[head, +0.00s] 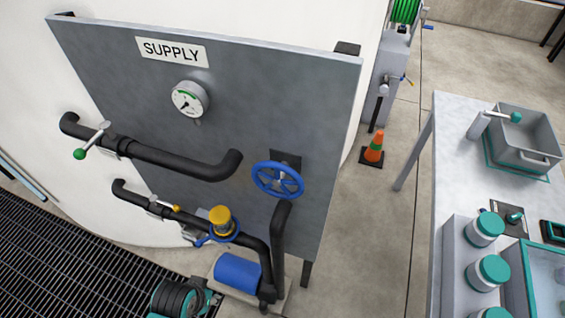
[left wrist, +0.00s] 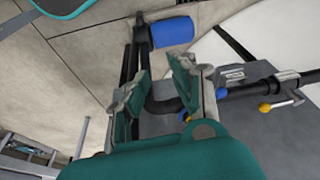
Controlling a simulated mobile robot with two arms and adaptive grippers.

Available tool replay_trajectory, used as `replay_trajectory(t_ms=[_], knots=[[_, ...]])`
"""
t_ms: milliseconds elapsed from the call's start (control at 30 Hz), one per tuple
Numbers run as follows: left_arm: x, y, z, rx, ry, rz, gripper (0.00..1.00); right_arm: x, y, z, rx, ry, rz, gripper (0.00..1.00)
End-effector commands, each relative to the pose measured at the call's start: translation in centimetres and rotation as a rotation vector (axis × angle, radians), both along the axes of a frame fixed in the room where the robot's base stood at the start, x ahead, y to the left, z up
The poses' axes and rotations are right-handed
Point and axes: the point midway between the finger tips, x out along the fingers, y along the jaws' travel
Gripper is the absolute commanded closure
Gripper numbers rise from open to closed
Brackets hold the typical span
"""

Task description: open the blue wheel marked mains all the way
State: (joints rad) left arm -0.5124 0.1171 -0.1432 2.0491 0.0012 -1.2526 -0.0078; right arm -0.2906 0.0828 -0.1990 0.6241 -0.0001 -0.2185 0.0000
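A large blue wheel (head: 278,180) is mounted at the right side of the grey SUPPLY panel (head: 270,90), above a black pipe. A smaller blue wheel (head: 234,232) sits lower left under a yellow cap (head: 220,219). No mains marking is readable on either. In the left wrist view my left gripper (left wrist: 160,75) is open, with nothing between its teal-padded fingers. The fingers hide part of the pipes behind. A little blue (left wrist: 221,93) shows beside the right finger; I cannot tell which wheel it is. My right gripper is not in view.
Black pipes (head: 150,152) with a green-knobbed lever (head: 92,140) and a yellow-knobbed lever (head: 165,206) cross the panel. A cone (head: 373,148) and bench (head: 452,135) stand right.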

Motion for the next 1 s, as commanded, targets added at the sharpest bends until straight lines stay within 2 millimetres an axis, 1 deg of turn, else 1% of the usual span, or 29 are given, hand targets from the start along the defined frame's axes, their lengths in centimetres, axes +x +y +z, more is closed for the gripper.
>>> replay_trajectory(t_ms=[33, 167, 267, 300, 400, 500, 700, 767, 867, 933, 1000], knots=[[0.4, 0.1, 1.8, 0.004, -0.021, -0.009, 0.75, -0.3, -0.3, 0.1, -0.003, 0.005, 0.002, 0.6], [1.6, -0.1, 6.1, 0.013, -0.094, -0.065, 0.75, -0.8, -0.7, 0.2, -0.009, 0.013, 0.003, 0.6], [4.0, -0.7, 10.1, 0.035, -0.225, -0.188, 0.75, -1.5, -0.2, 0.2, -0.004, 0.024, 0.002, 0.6], [5.3, -1.2, 11.4, 0.049, -0.295, -0.258, 0.75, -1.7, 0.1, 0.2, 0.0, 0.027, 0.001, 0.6], [7.9, -2.4, 13.4, 0.081, -0.436, -0.407, 0.75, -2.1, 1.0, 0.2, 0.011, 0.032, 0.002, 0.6], [10.0, -3.7, 14.9, 0.113, -0.566, -0.541, 0.75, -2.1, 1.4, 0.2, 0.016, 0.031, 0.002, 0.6], [13.4, -6.2, 17.7, 0.196, -0.839, -0.823, 0.75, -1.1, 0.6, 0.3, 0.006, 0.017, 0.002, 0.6], [14.2, -7.0, 18.5, 0.229, -0.934, -0.922, 0.75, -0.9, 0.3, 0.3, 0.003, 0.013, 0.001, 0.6], [15.1, -8.0, 20.1, 0.303, -1.126, -1.111, 0.75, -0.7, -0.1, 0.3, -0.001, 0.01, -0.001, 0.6], [15.3, -8.2, 21.3, 0.366, -1.281, -1.251, 0.75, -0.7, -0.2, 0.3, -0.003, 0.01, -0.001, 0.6], [15.0, -7.9, 22.5, 0.43, -1.433, -1.374, 0.75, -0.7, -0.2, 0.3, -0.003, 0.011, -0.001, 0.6]])
